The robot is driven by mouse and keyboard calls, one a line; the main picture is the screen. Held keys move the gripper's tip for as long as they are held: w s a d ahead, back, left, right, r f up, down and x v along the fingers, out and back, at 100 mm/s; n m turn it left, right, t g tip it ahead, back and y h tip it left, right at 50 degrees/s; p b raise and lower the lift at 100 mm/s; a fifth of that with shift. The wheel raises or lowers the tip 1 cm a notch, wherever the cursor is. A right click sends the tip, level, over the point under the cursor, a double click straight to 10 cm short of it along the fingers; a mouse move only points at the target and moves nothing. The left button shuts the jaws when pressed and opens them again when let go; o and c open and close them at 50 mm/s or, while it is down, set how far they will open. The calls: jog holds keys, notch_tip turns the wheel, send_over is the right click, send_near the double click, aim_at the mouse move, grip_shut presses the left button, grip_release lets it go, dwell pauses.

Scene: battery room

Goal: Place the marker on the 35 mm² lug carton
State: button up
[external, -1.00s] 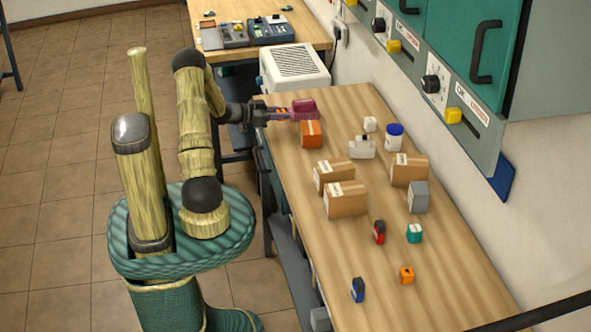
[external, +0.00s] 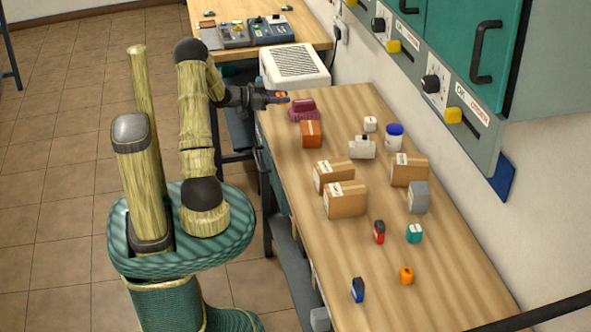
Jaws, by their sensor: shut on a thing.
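My gripper (external: 282,97) is at the far left end of the bench, left of the pink object. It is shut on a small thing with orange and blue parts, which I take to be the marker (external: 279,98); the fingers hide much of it. Three brown cartons stand on the bench: one left of the middle (external: 333,177), a larger one in front of it (external: 345,201), and one at the right (external: 409,170). An orange carton (external: 311,134) stands near the pink object. The labels are too small to read, so I cannot tell which is the 35 mm² lug carton.
A pink object (external: 303,110) stands right of my gripper. A white bottle (external: 362,147), a blue-lidded jar (external: 394,138) and a grey block (external: 418,197) stand on the wooden bench (external: 440,270). Small red, teal, orange and blue items are spread nearer. Wall cabinets (external: 470,60) border the right.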

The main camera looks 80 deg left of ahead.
jog(key=shift+w+d+r+p, duration=0.25)
jog(key=shift+r+p, duration=0.1)
jog(key=shift+p, duration=0.15)
jog(key=w+d+r+p, duration=0.4)
jog(key=d+r+p, duration=0.1)
jog(key=d+p, duration=0.4)
jog(key=shift+w+d+p, duration=0.2)
jog(key=shift+d+p, duration=0.05)
jog(key=shift+p, duration=0.9)
send_over(302, 129)
jog(key=shift+a+f+p, duration=0.2)
jog(key=shift+f+p, duration=0.1)
jog(key=shift+f, duration=2.6)
jog(key=shift+f, duration=2.1)
jog(key=shift+f, duration=0.1)
